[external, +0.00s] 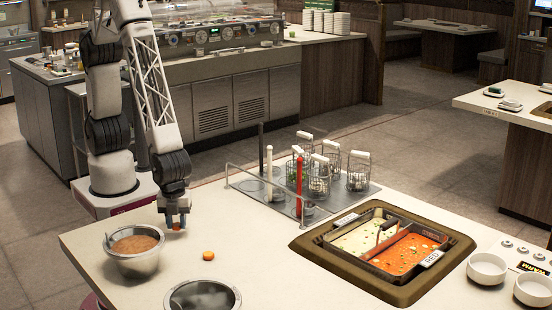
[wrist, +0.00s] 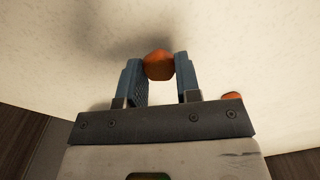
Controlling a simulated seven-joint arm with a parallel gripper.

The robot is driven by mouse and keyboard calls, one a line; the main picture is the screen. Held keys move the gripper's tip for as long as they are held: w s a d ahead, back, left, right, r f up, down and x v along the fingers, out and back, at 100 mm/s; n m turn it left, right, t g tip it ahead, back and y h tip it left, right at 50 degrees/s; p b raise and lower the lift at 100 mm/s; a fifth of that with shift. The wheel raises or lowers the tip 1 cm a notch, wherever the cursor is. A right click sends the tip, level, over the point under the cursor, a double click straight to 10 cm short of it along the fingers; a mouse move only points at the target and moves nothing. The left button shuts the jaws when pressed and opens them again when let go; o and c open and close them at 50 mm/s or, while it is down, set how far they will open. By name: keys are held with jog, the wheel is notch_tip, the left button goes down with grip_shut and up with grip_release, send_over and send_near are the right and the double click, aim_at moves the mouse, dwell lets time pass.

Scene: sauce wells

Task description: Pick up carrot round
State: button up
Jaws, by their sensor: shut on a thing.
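My gripper (external: 176,222) is low over the near left part of the pale counter, between the metal bowl and a loose orange round. It is shut on an orange carrot round (wrist: 159,66), which sits between the two blue fingertips in the wrist view. The held round also shows as a small orange patch between the fingers in the external view (external: 176,227). A second carrot round (external: 208,256) lies flat on the counter, to the right of and nearer than my gripper. Part of it shows in the wrist view (wrist: 232,96), right of the fingers.
A metal bowl of brown-orange food (external: 134,264) stands left of my gripper. Another metal bowl (external: 203,298) is at the front edge. A rack with wire baskets (external: 300,205) stands behind, and a sunken two-part sauce pan (external: 440,282) is at right. Bare counter lies between.

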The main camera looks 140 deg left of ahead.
jog(key=s+r, duration=0.1)
jog(key=s, duration=0.9)
jog(key=s+a+r, duration=0.1)
jog(key=s, duration=0.5)
jog(key=shift+r, duration=0.35)
jog(key=w, duration=0.7)
jog(key=w+r+n, duration=0.1)
jog(key=w, duration=0.7)
jog(key=w+n, duration=0.1)
jog(key=w, duration=0.6)
jog(key=shift+w+a+r, duration=0.2)
jog(key=shift+w+r, duration=0.1)
jog(key=shift+w, duration=0.1)
jog(key=w+a+n, duration=0.1)
jog(key=w, duration=0.7)
jog(key=w+n, duration=0.1)
jog(key=w, duration=0.8)
jog(key=w+a, duration=0.1)
jog(key=w, duration=0.7)
jog(key=shift+w+a+n, duration=0.3)
jog(key=shift+n, duration=0.1)
